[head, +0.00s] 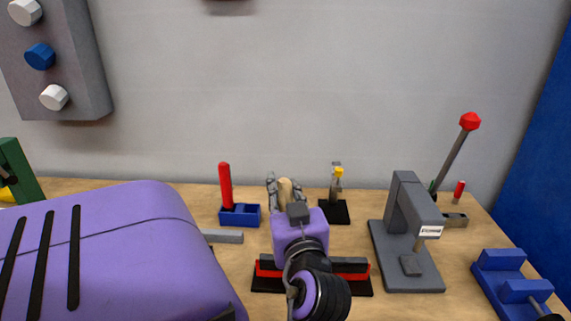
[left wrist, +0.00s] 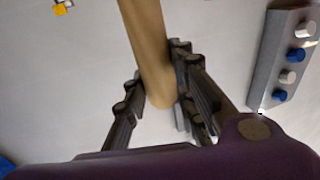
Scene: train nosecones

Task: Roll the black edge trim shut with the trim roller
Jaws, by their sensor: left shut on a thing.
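My left gripper (head: 284,184) is shut on a light wooden handle (head: 286,191), which looks like that of the trim roller. It is near the back middle of the bench, above the tabletop. In the left wrist view the wooden handle (left wrist: 146,45) stands between the dark fingers of my left gripper (left wrist: 158,82). The handle's far end and any roller wheel are not visible. A purple nosecone (head: 150,230) lies at the left with several black strips (head: 42,262) on it. I cannot tell whether these are the edge trim. My right gripper is not in view.
A black and red rack (head: 355,277) sits under my left arm. A red-handled tool stands in a blue holder (head: 240,215). A yellow-topped tool stands on a black base (head: 333,212). A grey press (head: 408,240) and blue fixture (head: 505,282) are right. A button panel (head: 75,85) hangs left.

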